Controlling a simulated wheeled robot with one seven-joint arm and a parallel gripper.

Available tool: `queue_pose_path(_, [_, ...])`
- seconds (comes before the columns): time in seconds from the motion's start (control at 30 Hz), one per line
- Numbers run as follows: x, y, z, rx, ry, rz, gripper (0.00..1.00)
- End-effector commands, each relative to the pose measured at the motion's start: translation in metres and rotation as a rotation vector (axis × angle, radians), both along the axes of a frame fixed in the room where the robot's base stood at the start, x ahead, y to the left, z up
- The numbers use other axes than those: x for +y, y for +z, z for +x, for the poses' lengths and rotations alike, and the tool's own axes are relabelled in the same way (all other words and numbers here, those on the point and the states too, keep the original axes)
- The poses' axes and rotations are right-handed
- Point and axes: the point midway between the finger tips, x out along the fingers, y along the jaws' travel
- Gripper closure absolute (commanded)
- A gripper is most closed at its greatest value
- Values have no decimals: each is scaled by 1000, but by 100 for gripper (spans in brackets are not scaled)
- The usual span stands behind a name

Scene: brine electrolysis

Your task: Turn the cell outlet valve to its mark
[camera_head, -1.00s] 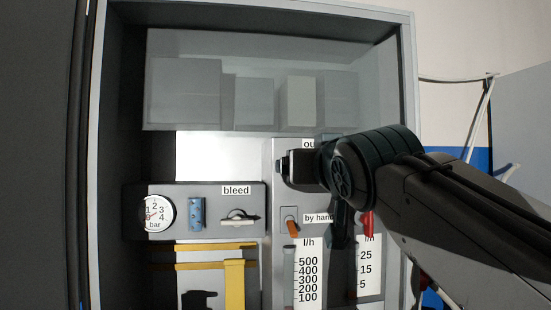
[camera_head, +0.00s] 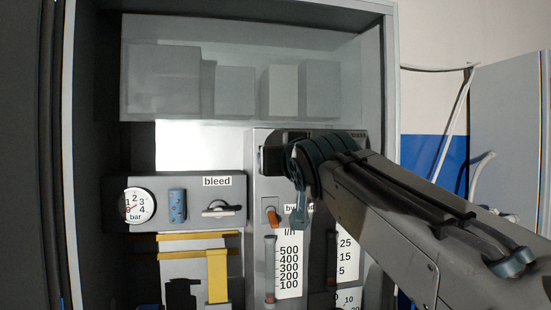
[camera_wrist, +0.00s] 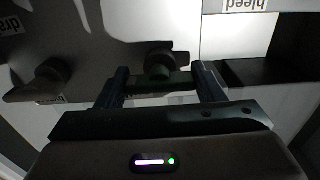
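A dark round knob (camera_wrist: 158,66) shows at top middle in the wrist view, in front of a grey panel. I take it for the cell outlet valve, but its label and mark are not visible there. My gripper (camera_wrist: 159,72) is open, with one finger on each side of the knob. I cannot tell whether the fingers touch it.
The bleed valve (camera_head: 221,210), a blue part (camera_head: 177,205) and a pressure gauge (camera_head: 138,206) are on the left panel. An orange lever (camera_head: 272,217) and a flow scale (camera_head: 289,265) are below my arm. Another dark knob (camera_wrist: 52,70) is left in the wrist view. Cabinet walls enclose the space.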

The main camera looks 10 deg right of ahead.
Motion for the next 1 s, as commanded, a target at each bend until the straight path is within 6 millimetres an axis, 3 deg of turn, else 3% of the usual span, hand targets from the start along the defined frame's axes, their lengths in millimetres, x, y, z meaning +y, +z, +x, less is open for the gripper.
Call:
queue_pose_path(0.47, [0,-1,0,-1,4,-140,61])
queue_pose_path(1.0, [0,0,0,1,4,-631,61])
